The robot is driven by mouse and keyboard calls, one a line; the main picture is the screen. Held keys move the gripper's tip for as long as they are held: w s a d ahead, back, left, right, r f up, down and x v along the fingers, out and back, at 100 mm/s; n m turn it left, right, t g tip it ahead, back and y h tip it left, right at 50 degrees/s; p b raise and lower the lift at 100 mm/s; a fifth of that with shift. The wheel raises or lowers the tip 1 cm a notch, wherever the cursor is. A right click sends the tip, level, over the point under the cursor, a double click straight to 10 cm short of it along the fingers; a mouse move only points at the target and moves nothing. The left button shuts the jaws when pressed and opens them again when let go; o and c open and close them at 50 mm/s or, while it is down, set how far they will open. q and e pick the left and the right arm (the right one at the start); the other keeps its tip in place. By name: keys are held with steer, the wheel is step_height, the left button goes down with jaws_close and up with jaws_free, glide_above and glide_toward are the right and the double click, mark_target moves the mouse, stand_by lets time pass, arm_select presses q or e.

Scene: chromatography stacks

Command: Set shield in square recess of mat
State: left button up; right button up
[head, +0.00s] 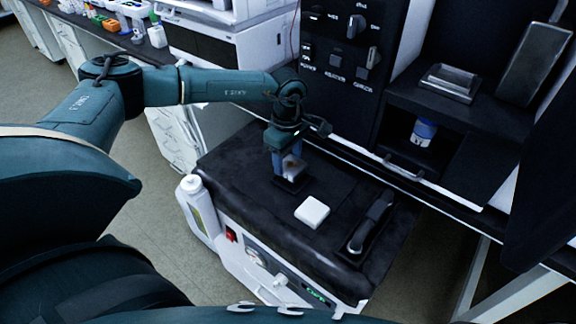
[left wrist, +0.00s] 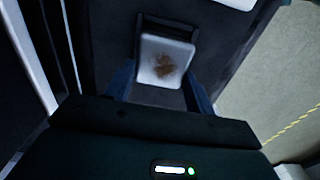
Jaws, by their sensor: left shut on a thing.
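My left gripper (head: 287,168) points down over the dark mat (head: 236,165) on top of a white cart. Its blue fingers are shut on a pale piece with a brown stain (head: 292,163), which I take to be the shield; it also shows between the fingers in the left wrist view (left wrist: 160,62). A raised black square rim (head: 290,188), apparently the square recess, lies right below the piece. In the left wrist view the dark rim (left wrist: 168,20) shows at the piece's far edge. I cannot tell whether the piece touches the bottom. My right gripper is not in view.
A white square block (head: 312,212) lies on the mat near the rim. A dark handled tool (head: 370,222) sits in a slot at the right. A white bottle (head: 196,203) hangs on the cart's left side. A black panel with switches (head: 340,50) stands behind.

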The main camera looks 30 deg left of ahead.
mark_target(288, 162)
arm_select(q)
step_height(288, 162, down, 2)
steer(key=shift+f, duration=0.35)
steer(key=shift+f, duration=0.2)
steer(key=o, duration=1.1)
steer(key=shift+r, duration=0.1)
